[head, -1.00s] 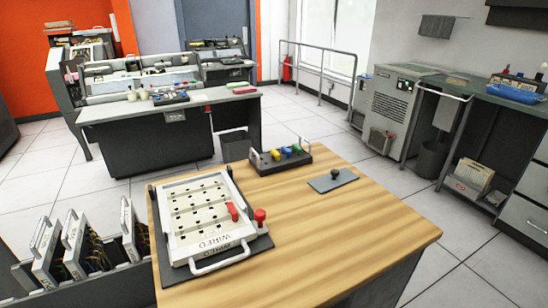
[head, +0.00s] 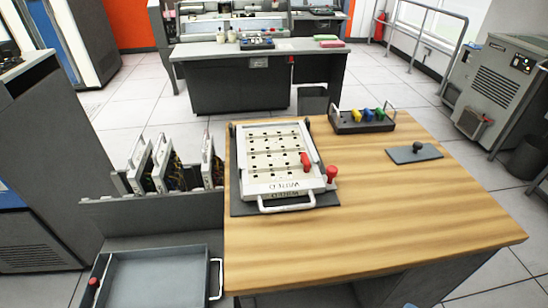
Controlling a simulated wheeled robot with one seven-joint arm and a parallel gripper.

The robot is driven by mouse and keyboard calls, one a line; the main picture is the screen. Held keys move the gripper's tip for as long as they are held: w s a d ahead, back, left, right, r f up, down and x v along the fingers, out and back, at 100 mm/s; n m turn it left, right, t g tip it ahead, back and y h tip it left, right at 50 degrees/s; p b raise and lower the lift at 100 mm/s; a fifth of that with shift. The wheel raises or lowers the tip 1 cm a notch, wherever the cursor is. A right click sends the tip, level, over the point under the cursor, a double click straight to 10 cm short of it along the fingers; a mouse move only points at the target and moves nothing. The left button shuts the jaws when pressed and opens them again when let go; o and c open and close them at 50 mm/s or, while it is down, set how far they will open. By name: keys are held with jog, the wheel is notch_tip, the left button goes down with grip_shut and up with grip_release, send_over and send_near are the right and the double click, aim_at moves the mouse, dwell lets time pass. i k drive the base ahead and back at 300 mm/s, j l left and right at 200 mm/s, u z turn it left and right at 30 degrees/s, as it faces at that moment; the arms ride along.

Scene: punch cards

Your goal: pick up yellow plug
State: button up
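The yellow plug (head: 357,115) stands in a dark rack (head: 347,126) with two grey end handles, at the far edge of the wooden table (head: 400,209). It is leftmost of the coloured plugs, beside a blue plug (head: 368,114) and a green plug (head: 380,114). My gripper does not show in the head view.
A white plugboard (head: 278,184) marked "WIRED" with red plugs lies left on the table. A grey plate with a dark knob (head: 416,151) lies right of the rack. The table's front is clear. A grey tray (head: 155,275) and upright panels (head: 168,165) stand left.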

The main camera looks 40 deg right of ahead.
aim_at(355, 113)
jog(key=i+l+z, duration=0.1)
jog(key=z, duration=0.25)
jog(key=i+z, duration=0.15)
jog(key=z, duration=0.25)
jog(key=i+z, duration=0.15)
jog(key=z, duration=0.2)
